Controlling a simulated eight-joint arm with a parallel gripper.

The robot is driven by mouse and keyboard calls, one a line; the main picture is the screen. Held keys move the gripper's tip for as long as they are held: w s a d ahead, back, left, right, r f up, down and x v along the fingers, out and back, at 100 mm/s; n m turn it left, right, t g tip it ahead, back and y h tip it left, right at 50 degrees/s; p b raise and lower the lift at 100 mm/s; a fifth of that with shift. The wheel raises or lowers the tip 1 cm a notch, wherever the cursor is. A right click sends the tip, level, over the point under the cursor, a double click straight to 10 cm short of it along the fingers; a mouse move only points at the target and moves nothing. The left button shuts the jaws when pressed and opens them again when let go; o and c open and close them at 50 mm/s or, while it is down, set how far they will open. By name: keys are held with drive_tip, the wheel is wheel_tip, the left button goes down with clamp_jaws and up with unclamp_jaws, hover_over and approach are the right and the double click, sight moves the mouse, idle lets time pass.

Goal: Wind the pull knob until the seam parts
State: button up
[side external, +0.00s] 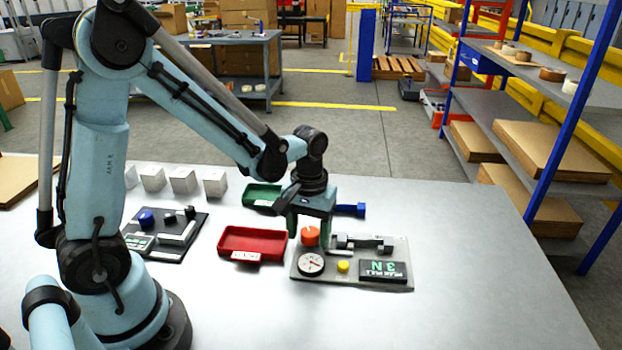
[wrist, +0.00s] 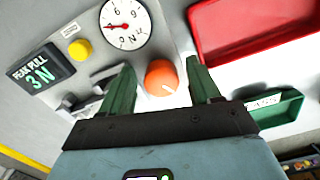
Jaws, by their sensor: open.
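The orange pull knob (side external: 310,236) stands on a grey tester plate (side external: 375,283). In the wrist view the knob (wrist: 161,78), with a white line on its top, lies between the two green fingers of my open gripper (wrist: 163,85), with gaps on both sides. In the side view my gripper (side external: 310,225) points down over the knob. A round dial (side external: 311,264) with a red needle and a black display (wrist: 41,67) reading "PEAK PULL 3N" sit on the plate. A grey clamp-like fixture (side external: 362,242) is beside the knob; I cannot make out the seam.
A yellow button (side external: 343,266) is on the plate. A red tray (side external: 252,244) and a green tray (side external: 262,196) stand close by. A black board with small parts (side external: 165,234) and several pale cubes (side external: 183,181) lie to the left. The table's right side is clear.

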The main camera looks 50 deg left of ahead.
sight(310, 231)
drive_tip(key=n, duration=0.4)
drive_tip(key=w+n, duration=0.1)
drive_tip(key=n, duration=0.1)
drive_tip(key=shift+a+n, duration=0.4)
drive_tip(key=n, duration=0.5)
drive_tip(key=shift+s, duration=0.1)
wheel_tip(310, 231, up, 12)
drive_tip(key=s+d+m+t, duration=0.2)
drive_tip(key=s+m+t, duration=0.5)
drive_tip(key=m, duration=1.1)
drive_tip(key=w+d+r+m+g+h, duration=0.1)
drive_tip(key=w+d+m+g, duration=0.4)
drive_tip(key=m, duration=0.4)
drive_tip(key=shift+w+d+g, duration=0.4)
drive_tip(key=shift+w+d, duration=0.15)
drive_tip(key=shift+d, duration=0.15)
